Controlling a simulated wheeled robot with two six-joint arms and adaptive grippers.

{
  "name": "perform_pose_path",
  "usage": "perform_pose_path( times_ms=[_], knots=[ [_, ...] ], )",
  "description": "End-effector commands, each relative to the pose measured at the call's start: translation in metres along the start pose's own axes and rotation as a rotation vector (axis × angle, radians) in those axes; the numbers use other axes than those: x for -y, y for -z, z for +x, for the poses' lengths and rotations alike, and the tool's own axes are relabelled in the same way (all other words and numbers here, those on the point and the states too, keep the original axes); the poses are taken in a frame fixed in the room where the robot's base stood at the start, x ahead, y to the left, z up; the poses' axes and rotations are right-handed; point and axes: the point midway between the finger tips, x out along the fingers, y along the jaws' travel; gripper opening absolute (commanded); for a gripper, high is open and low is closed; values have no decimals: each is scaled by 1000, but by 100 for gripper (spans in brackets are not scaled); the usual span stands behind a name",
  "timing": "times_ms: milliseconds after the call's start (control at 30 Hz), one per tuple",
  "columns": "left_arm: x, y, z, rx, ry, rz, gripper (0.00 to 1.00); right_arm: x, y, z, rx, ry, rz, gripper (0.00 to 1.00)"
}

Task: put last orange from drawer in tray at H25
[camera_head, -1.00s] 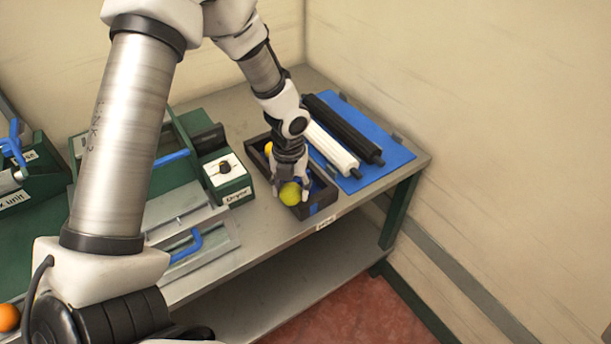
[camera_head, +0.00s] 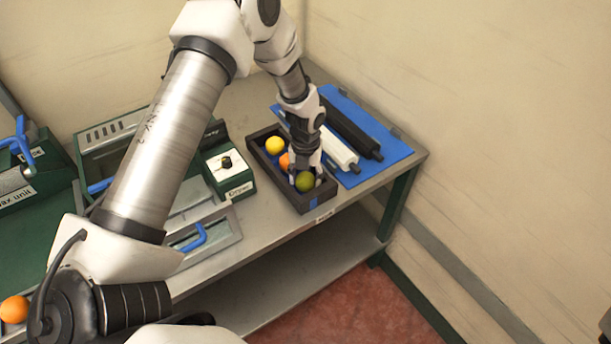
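My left gripper (camera_head: 306,178) points down over the near end of a dark tray (camera_head: 312,203). Its fingers are on both sides of a dark green fruit (camera_head: 305,184); whether they still grip it or are just apart from it cannot be told. A yellow fruit (camera_head: 275,145) lies at the far end of the tray. No drawer can be clearly made out. My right gripper is not in view.
A blue mat (camera_head: 385,151) with a white roller (camera_head: 340,152) and a black roller (camera_head: 352,128) lies right of the tray. A green box with a knob (camera_head: 228,174) stands close on its left. Blue-handled equipment (camera_head: 195,238) fills the left. A wall bounds the right.

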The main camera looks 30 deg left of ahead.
Motion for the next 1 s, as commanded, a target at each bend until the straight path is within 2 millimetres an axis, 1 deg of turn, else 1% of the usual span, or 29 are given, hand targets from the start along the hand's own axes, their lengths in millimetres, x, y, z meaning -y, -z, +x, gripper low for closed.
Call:
perform_pose_path(
  times_ms=[300,400,467,567,700,800,900,1000],
  knots=[
    [0,0,-1,0,0,0,67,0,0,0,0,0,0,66],
    [0,0,-7,1,1,0,67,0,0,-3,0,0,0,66],
    [0,-1,-13,3,2,0,67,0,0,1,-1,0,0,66],
    [0,-1,-33,6,3,0,67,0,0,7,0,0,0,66],
    [0,-1,-71,5,3,0,67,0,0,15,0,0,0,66],
    [0,-1,-95,4,2,-1,67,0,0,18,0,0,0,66],
    [0,-1,-113,3,1,0,67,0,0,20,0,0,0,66],
    [0,0,-122,0,0,0,67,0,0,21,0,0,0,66]
  ],
)
